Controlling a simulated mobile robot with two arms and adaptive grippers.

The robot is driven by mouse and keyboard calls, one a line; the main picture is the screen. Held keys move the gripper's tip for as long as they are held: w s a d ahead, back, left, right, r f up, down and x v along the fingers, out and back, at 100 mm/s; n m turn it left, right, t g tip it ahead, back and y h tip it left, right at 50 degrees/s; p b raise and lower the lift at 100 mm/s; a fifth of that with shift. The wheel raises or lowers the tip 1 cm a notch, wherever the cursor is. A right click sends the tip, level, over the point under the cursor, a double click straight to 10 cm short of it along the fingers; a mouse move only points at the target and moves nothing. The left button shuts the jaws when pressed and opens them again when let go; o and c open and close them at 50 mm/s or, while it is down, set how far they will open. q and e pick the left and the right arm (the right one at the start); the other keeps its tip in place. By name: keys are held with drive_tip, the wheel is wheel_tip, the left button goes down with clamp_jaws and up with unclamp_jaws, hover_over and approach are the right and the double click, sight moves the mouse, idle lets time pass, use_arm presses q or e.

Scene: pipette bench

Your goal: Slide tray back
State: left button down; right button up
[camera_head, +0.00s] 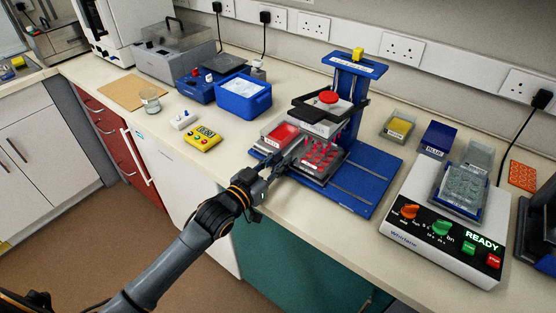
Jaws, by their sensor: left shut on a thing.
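A blue bench press (382,190) stands on the worktop with a blue column and a black-framed head with a red knob (329,97). On its base, under and in front of the head, is the grey tray (313,176). The tray carries a plate with several red wells (320,154), and a red-filled box (283,133) sits to its left. My left gripper (284,164) reaches in from the front left and is shut at the tray's near left edge; its fingers partly hide what they grip. My right gripper is not in view.
A white shaker marked READY (447,232) stands to the right. A box marked BLUE (437,140) and a yellow-filled box (398,127) are behind. A blue tub (243,98) and a yellow timer (202,139) are to the left. Bare rails show right of the tray.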

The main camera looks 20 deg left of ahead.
use_arm(q)
drive_tip(key=s+d+p, duration=0.1)
drive_tip(key=d, duration=0.3)
drive_tip(key=s+d+p, duration=0.1)
drive_tip(key=s+d, duration=0.1)
drive_tip(key=d, duration=0.2)
drive_tip(key=s+d+p, duration=0.1)
drive_tip(key=d, duration=0.3)
drive_tip(key=shift+s, duration=0.2)
drive_tip(key=shift+f, duration=0.1)
drive_tip(key=c, duration=1.6)
unclamp_jaws()
drive_tip(key=o, duration=0.4)
drive_tip(key=shift+d, duration=0.2)
drive_tip(key=shift+s+a, duration=0.1)
drive_tip(key=shift+s+a, duration=0.15)
drive_tip(key=shift+s, duration=0.15)
drive_tip(key=v, duration=1.1)
drive_tip(key=shift+s, duration=0.15)
